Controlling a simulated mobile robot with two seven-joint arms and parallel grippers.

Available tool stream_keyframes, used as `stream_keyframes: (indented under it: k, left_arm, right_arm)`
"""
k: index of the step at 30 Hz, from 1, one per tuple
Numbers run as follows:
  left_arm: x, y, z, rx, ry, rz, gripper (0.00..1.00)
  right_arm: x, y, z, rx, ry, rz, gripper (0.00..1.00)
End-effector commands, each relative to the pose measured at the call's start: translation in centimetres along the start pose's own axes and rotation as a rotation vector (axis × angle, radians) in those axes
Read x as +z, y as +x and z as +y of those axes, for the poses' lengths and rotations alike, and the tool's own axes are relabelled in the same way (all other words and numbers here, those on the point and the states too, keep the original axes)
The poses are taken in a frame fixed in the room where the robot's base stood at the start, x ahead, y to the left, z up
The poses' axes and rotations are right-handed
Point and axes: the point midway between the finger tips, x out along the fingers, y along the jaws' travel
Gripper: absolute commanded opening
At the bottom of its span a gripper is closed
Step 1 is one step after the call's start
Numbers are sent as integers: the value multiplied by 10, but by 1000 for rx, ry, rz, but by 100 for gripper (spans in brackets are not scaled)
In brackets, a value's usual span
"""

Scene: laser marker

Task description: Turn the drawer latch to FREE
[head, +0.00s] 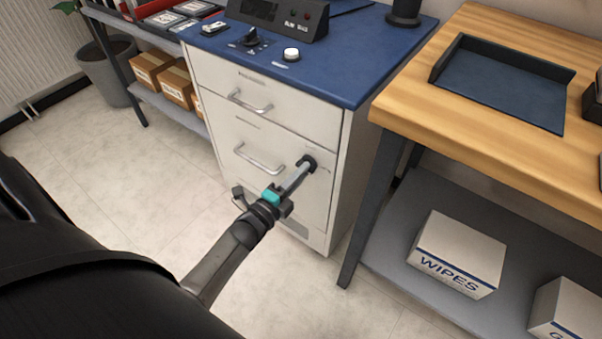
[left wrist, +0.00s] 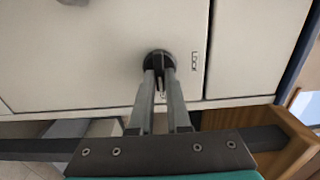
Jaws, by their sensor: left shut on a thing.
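The drawer latch (head: 309,161) is a small black round knob on the front of the white cabinet's lower drawer (head: 238,178), right of that drawer's handle. In the left wrist view the latch (left wrist: 157,56) sits at the fingertips, with a label that seems to read LOCK (left wrist: 194,61) beside it. My left gripper (head: 303,168) is shut on the latch; its fingertips (left wrist: 159,72) cover part of the knob. I cannot read which way the latch points, and no FREE label can be made out. My right gripper is not in view.
The upper drawer handle (head: 249,102) and lower drawer handle (head: 259,160) stick out of the cabinet front. A wooden bench (head: 500,110) stands close on the right, with a WIPES box (head: 457,254) on its shelf. Floor in front of the cabinet is clear apart from my arm.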

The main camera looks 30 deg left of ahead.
Motion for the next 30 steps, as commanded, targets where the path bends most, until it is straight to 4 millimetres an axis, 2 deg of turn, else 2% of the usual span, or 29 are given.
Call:
stream_keyframes:
  k: [14,15,22,30]
  left_arm:
    - [0,0,1,2,14,0,0]
    - [0,0,1,2,14,0,19]
    - [0,0,0,1,12,0,45]
    - [0,-1,0,1,11,0,45]
  right_arm:
    - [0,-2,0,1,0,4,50]
    - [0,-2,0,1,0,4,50]
    - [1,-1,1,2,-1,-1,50]
    - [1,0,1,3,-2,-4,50]
